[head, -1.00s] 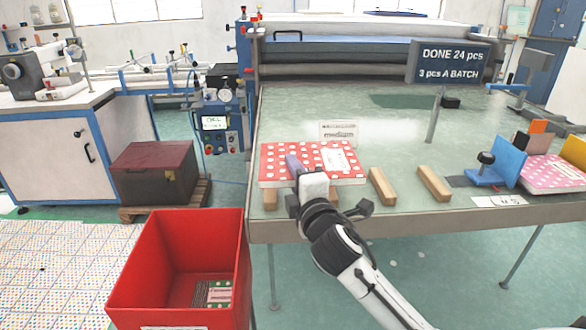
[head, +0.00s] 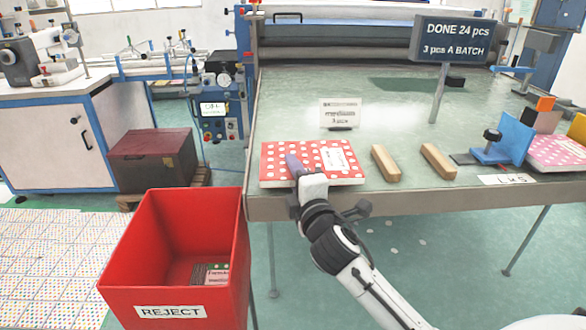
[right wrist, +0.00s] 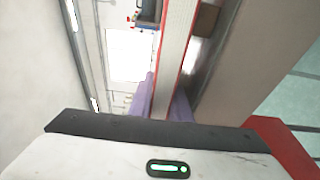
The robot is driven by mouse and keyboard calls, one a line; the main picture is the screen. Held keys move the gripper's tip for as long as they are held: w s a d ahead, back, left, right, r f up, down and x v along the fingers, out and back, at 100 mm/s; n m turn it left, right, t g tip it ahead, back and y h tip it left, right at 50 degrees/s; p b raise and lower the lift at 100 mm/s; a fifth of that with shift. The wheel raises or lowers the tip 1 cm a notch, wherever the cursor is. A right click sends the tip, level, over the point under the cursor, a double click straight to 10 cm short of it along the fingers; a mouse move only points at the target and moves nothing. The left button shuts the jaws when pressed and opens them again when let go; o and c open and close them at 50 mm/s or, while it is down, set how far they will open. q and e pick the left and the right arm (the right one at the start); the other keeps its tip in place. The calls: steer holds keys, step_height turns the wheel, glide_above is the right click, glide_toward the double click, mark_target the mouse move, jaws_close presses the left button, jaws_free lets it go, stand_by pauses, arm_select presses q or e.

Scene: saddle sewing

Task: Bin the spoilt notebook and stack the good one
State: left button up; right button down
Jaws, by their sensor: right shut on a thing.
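A red notebook with white dots (head: 333,156) is level over the front left of the table. My right gripper (head: 303,168) is shut on its front edge. The right wrist view shows the notebook (right wrist: 174,50) edge-on between the purple fingers (right wrist: 162,100). I cannot tell whether it touches the table or any support beneath. A dark notebook with a pale label (head: 212,274) lies in the red bin (head: 245,260) marked REJECT. A pink dotted notebook (head: 562,152) lies at the right end of the table. My left gripper is not in view.
Two wooden blocks (head: 385,163) (head: 438,161) lie right of the held notebook on the table (head: 300,210). A small label card (head: 340,113) stands behind it. A blue stop (head: 505,140) is beside the pink notebook. A DONE sign (head: 450,42) stands further back.

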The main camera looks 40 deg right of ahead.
steer(key=shift+f, duration=0.25)
stand_by(0.7)
steer(key=c, duration=1.6)
jaws_free()
steer(key=shift+o, duration=0.2)
steer(key=shift+f, duration=0.1)
